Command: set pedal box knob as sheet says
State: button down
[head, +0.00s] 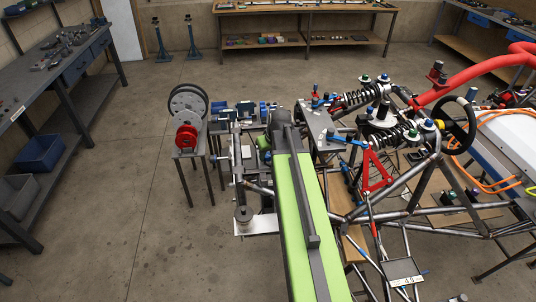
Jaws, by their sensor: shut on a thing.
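The pedal box (258,228) shows as a bright metal plate at the chassis front, left of the green link of my arm. A round dark grey knob (243,214) stands on it. My gripper (240,204) points down at the knob and appears shut on it; the fingers are small and dark, so the exact contact is hard to see. A small white sheet (404,281) with dark figures lies on a dark board at the lower right; the figures are too small to read surely. Any pointer or scale on the knob is too small to tell.
The tube chassis (412,197) with a steering wheel, springs and red tube fills the right. A small stand (188,152) with red and grey discs is left of the pedal box. A workbench (62,68) runs along the left wall. The floor between is clear.

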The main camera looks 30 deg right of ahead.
jog(key=m+h, duration=0.1)
jog(key=m, duration=0.1)
jog(key=m+h, duration=0.1)
jog(key=m, duration=0.2)
jog(key=shift+w+a+g, duration=0.15)
jog(key=shift+g, duration=0.15)
jog(key=m+g+h, duration=0.1)
jog(key=m, duration=0.4)
jog(key=shift+w+a, duration=0.1)
jog(key=shift+m, duration=0.4)
jog(key=c, duration=1.3)
grip_release()
jog(key=p+v, duration=1.6)
jog(key=v, duration=0.1)
jog(key=shift+w+a+r, duration=0.15)
jog(key=shift+w+a, duration=0.15)
